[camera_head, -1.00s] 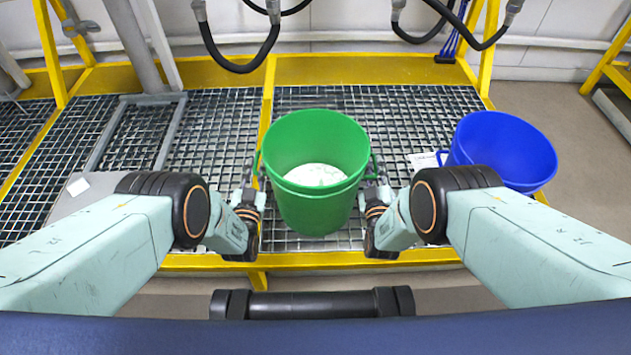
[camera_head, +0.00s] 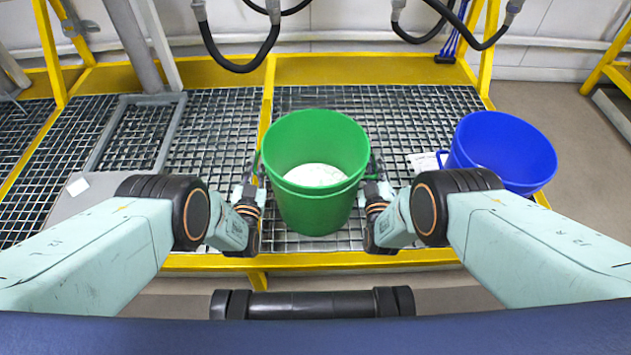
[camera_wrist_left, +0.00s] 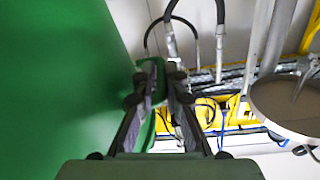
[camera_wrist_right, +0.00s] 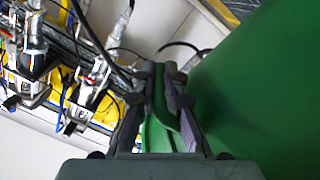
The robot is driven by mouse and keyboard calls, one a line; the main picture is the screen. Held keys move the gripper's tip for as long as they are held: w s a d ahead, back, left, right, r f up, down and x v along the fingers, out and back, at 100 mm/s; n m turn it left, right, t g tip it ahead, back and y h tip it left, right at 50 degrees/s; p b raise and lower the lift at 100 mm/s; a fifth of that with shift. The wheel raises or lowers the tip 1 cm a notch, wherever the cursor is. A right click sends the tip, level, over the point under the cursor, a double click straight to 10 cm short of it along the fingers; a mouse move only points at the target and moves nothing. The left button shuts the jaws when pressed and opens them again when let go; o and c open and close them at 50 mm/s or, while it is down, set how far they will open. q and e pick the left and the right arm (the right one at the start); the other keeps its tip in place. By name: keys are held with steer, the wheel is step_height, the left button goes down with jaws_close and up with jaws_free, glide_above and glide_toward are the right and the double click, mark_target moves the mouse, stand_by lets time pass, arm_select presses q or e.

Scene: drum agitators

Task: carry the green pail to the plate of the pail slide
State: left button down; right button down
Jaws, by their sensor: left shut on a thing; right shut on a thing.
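The green pail (camera_head: 318,205) stands upright over the grating in the middle of the head view, with white material at its bottom. It has a green handle on each side. My left gripper (camera_head: 257,174) is shut on its left handle, which also shows between the fingers in the left wrist view (camera_wrist_left: 159,92). My right gripper (camera_head: 375,178) is shut on its right handle, which shows between the fingers in the right wrist view (camera_wrist_right: 157,105). A grey plate (camera_head: 85,205) with a white patch lies at the left, partly behind my left arm; I cannot tell whether it belongs to the pail slide.
A blue pail (camera_head: 510,150) stands at the right, close to my right arm. Yellow frame beams (camera_head: 370,70) border the grating (camera_head: 215,125) front and back. A grey rectangular frame (camera_head: 172,130) with uprights stands left of the pail. Black hoses hang at the back.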

stand_by(0.4)
arm_select(q)
steer(key=shift+w+r, duration=0.15)
steer(key=shift+r, duration=0.1)
arm_select(e)
steer(key=shift+w+r, duration=0.2)
arm_select(q)
steer(key=shift+r, duration=0.1)
arm_select(e)
steer(key=shift+r, duration=0.15)
